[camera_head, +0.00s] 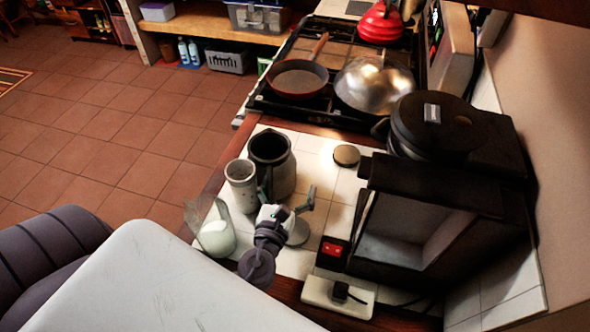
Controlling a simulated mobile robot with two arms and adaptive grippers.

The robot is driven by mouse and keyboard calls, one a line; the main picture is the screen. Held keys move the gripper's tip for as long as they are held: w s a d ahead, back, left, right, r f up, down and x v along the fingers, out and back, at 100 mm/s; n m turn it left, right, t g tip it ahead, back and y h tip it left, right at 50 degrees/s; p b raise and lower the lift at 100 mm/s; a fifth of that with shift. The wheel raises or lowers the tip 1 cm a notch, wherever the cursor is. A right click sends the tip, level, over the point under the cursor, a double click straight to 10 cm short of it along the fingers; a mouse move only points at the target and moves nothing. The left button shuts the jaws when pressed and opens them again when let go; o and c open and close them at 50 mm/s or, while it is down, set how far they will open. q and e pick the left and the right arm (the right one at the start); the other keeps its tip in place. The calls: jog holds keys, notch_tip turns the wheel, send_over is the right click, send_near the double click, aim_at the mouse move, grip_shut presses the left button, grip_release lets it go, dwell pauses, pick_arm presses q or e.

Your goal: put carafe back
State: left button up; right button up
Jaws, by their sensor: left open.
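A dark, open-topped pot-like carafe (272,158) stands upright on the white tiled counter, left of the black coffee machine (430,215). The machine has an open bay facing left, and the bay looks empty. My left gripper (287,197) is open, with its fingers spread just in front of the dark carafe. Nothing shows between the fingers; whether one touches the carafe cannot be told. The gripper hides part of the counter and the carafe's lower side. My right gripper is not in view.
A speckled grey cup (241,184) stands close left of the carafe. A round lid-like disc (346,156), a power socket (338,297) and a stove with a red pan (298,80) are nearby.

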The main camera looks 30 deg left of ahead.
pick_arm(q)
jog(key=shift+s+r, duration=0.1)
jog(key=shift+s, duration=0.25)
jog(key=c, duration=1.8)
grip_shut()
jog(key=shift+w+r, duration=0.1)
